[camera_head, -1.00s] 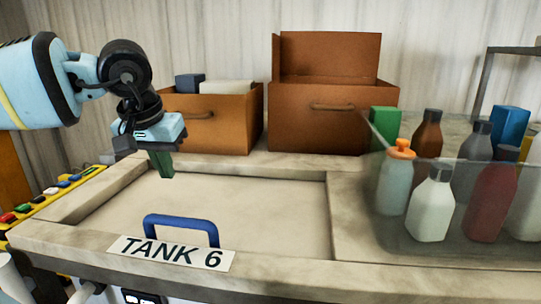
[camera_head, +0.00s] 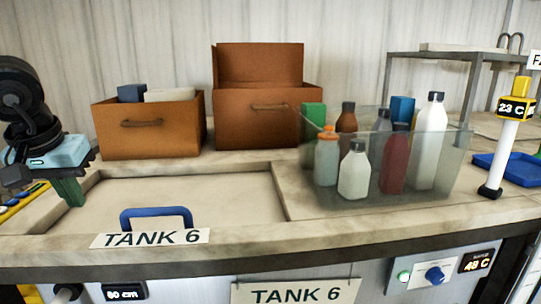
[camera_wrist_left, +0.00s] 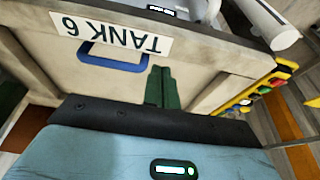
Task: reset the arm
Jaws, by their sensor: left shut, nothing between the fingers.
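My left arm comes in at the left edge of the head view. Its gripper (camera_head: 70,192) is shut, with green fingers pointing down above the left part of the tank lid (camera_head: 190,194). Nothing is between the fingers. In the left wrist view the shut green fingers (camera_wrist_left: 161,88) show over the pale lid, near the blue handle (camera_wrist_left: 112,60) and the upside-down TANK 6 label (camera_wrist_left: 110,33). The fingers look apart from the handle. My right gripper is in neither view.
A clear bin (camera_head: 440,172) of several bottles stands right of the lid. Two brown boxes (camera_head: 165,138) (camera_head: 245,125) stand behind. A thermometer post (camera_head: 503,150) and blue tray (camera_head: 520,170) are at far right. A yellow button panel (camera_wrist_left: 262,88) lies beside the tank.

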